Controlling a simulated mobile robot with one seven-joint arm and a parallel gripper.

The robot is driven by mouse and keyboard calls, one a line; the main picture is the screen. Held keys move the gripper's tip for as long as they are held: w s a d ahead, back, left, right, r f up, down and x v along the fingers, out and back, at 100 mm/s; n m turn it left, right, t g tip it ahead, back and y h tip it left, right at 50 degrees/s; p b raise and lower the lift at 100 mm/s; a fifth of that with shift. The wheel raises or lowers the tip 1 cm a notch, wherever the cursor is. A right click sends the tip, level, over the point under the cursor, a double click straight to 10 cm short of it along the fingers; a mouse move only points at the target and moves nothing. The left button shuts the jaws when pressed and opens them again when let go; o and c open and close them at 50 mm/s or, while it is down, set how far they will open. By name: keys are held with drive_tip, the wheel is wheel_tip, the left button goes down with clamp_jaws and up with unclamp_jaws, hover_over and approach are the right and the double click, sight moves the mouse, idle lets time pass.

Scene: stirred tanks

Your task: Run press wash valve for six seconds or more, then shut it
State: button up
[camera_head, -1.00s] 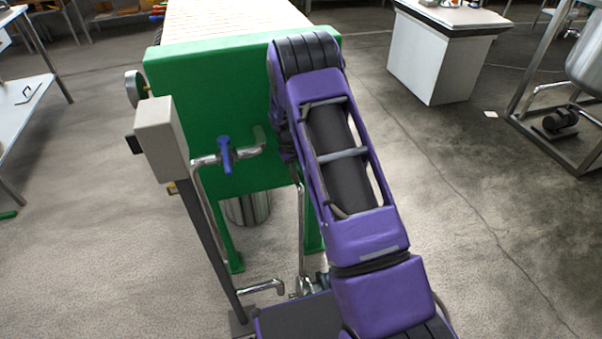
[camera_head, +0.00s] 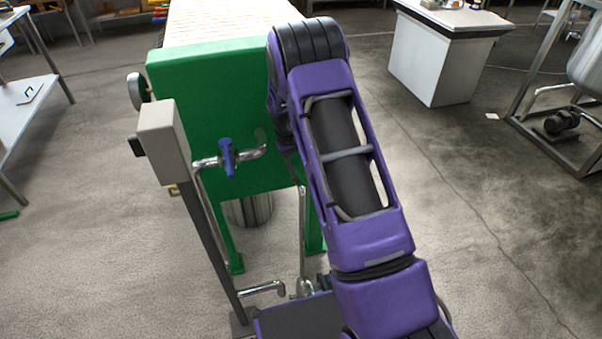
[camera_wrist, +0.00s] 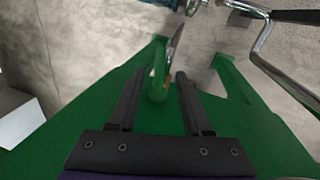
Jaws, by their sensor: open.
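The valve with a blue handle (camera_head: 227,157) sits on a shiny pipe in front of the green press end plate (camera_head: 185,80). The handle stands upright, across the roughly level pipe. In the head view my gripper is hidden behind my purple arm, right of the valve. In the wrist view my gripper (camera_wrist: 158,88) is open over the green frame (camera_wrist: 105,100). A green-looking, bent piece shows between its fingers, and I cannot tell whether they touch it. I cannot make out the blue handle in the wrist view.
A grey box on a post (camera_head: 162,130) stands just left of the valve. Pipework (camera_head: 262,288) runs low near the floor. A white cabinet (camera_head: 440,60) stands at the back right, a table (camera_head: 30,105) at the left.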

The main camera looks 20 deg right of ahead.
wheel_tip(320, 180, up, 13)
drive_tip(key=a+p, duration=0.1)
drive_tip(key=a, duration=0.1)
drive_tip(key=shift+s+a+p, duration=0.2)
drive_tip(key=shift+a+p, duration=0.1)
drive_tip(key=shift+a, duration=0.05)
